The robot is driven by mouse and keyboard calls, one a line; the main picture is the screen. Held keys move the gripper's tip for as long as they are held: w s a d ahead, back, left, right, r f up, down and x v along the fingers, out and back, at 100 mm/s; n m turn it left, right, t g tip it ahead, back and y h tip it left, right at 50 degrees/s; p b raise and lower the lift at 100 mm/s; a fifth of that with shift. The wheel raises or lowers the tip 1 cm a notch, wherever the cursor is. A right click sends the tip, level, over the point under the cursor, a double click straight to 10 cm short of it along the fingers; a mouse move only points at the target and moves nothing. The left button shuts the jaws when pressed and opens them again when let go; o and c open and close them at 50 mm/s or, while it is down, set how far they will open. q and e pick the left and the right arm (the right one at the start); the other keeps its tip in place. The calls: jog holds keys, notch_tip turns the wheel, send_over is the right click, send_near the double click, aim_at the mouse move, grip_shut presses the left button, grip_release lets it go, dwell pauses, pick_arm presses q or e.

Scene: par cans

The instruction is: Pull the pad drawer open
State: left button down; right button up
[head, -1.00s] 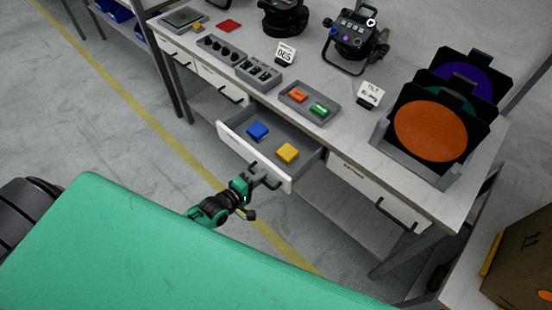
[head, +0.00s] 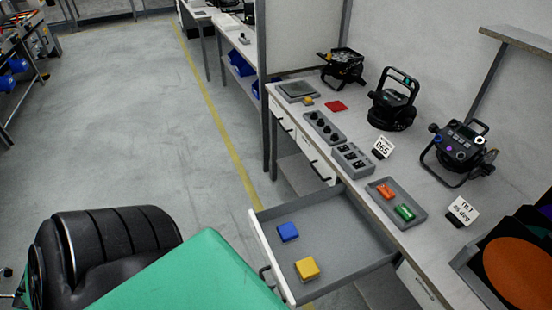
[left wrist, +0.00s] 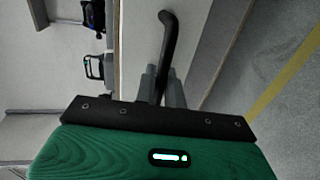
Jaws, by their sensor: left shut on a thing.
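The pad drawer (head: 335,235) stands well out from the bench in the head view. A blue pad (head: 288,231) and a yellow pad (head: 307,268) lie in it near its front. Its black bar handle (head: 266,273) is partly hidden behind my green body in the head view. In the left wrist view the handle (left wrist: 168,40) runs down between the grey fingers of my left gripper (left wrist: 162,84), which is shut on it. The white drawer front (left wrist: 138,45) is beside it there. My right gripper is in neither view.
The bench top holds a grey tray (head: 396,201) with a red and a green piece, grey holders, a sign (head: 463,211) and several black lamps. An orange disc (head: 518,272) is at the right. Open floor (head: 130,130) lies left of the bench.

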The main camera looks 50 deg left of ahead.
pick_arm(q)
jog(key=shift+s, duration=0.25)
jog(key=c, duration=1.6)
grip_release()
jog(key=shift+c, duration=0.2)
jog(key=b+v, duration=0.2)
jog(key=v, duration=1.1)
jog(key=shift+s+a, duration=0.2)
jog(key=shift+s, duration=0.15)
